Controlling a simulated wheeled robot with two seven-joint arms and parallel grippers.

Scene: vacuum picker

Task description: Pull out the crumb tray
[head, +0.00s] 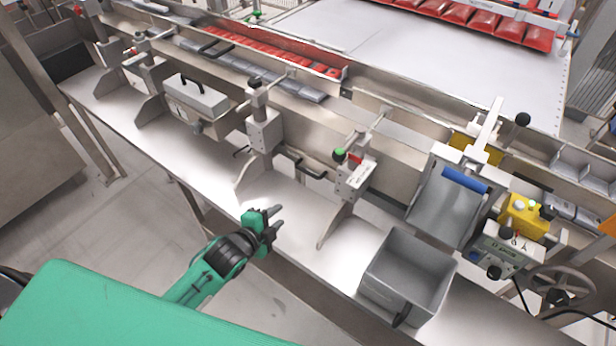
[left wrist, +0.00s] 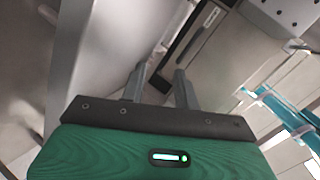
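My left gripper (head: 276,222) is above the front part of the steel ledge, with its two fingers apart and nothing between them. In the left wrist view the fingers (left wrist: 160,88) also show apart and empty. A dark bar handle (head: 302,166) sits low on the machine front between two brackets, beyond the gripper and apart from it. It looks like the handle of the crumb tray, whose body I cannot make out. In the left wrist view a dark handle (left wrist: 204,30) on a pale panel lies beyond the fingertips. My right gripper is not in view.
A grey open bin (head: 408,272) stands on the ledge at right. Upright brackets (head: 350,185) (head: 262,130) flank the dark handle. A steel box (head: 196,98) with a black handle is farther left. The ledge (head: 285,195) between the brackets is clear.

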